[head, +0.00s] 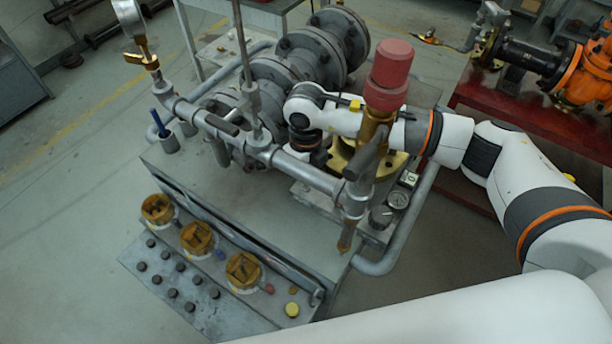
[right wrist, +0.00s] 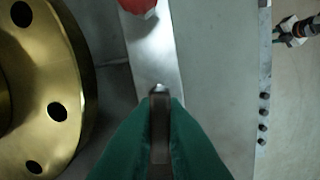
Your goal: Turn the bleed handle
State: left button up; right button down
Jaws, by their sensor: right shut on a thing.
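My right gripper (right wrist: 160,102) has two green fingers closed on both sides of a narrow dark handle (right wrist: 160,125), which I take to be the bleed handle. The handle's rounded bright end pokes out just past the fingertips. In the head view my right arm reaches in from the right behind the red-capped fitting, and its wrist bends down behind the front pipe. The fingers and the held handle are hidden there. My left gripper is in neither view.
A brass flange (right wrist: 55,90) lies close left of the fingers. A red-capped fitting (head: 389,72) rises before my right forearm. Grey pipework (head: 305,172) crosses the bench front. A pressure gauge (head: 128,18) stands upper left. A button panel (head: 190,285) sits below.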

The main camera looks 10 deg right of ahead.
jog(key=shift+w+n+b, duration=0.1)
jog(key=shift+n+b, duration=0.25)
jog(key=shift+n, duration=0.15)
jog(key=shift+r, duration=0.1)
jog(key=c, duration=1.5)
grip_release()
notch_tip(320, 180, up, 12)
jog(key=b, duration=0.2)
